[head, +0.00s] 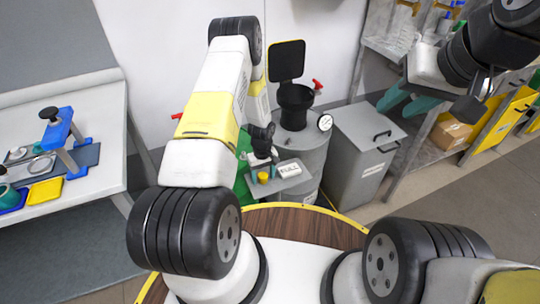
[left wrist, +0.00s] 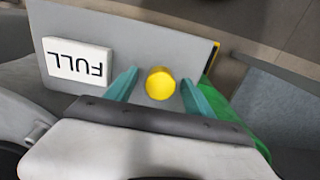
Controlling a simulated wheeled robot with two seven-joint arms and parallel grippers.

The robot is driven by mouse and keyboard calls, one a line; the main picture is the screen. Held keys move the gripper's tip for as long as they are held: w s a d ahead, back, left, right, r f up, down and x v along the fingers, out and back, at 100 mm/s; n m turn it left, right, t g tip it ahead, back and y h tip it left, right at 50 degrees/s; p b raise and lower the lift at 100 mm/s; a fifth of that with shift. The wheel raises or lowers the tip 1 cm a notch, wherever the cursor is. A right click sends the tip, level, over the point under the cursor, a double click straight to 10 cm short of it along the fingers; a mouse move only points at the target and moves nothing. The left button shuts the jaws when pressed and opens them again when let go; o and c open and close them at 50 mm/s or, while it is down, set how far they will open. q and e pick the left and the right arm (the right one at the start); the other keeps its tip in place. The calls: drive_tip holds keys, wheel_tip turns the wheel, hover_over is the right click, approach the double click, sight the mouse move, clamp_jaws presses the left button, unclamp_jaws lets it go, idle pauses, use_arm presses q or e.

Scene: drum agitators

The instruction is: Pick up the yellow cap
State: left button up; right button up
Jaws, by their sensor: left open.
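The yellow cap (head: 263,177) is small and round. It sits on a grey plate (head: 270,188) attached to the grey drum. In the left wrist view the cap (left wrist: 160,83) shows between the two teal fingers of my left gripper (left wrist: 160,78), with a gap on each side. My left gripper (head: 262,168) is open and close over the cap in the head view. The cap's height against the fingertips is hard to tell.
A white block marked FULL (left wrist: 79,60) lies beside the cap on the plate. The grey drum (head: 308,150) with a gauge stands behind, next to a grey bin (head: 366,150). A green object (left wrist: 235,120) is beside the plate. A workbench (head: 80,95) stands at left.

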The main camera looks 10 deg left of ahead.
sight(263, 174)
use_arm(q)
clamp_jaws()
drive_tip(key=shift+r, duration=0.15)
drive_tip(key=shift+r, duration=0.55)
wheel_tip(263, 174, up, 2)
drive_tip(key=shift+r, duration=0.15)
drive_tip(key=s+d, duration=0.2)
drive_tip(key=s, duration=0.5)
drive_tip(key=s+d+r, duration=0.1)
drive_tip(key=s+d, duration=0.2)
drive_tip(key=s, duration=0.5)
drive_tip(key=shift+r, duration=0.2)
drive_tip(key=shift+s+d, duration=0.1)
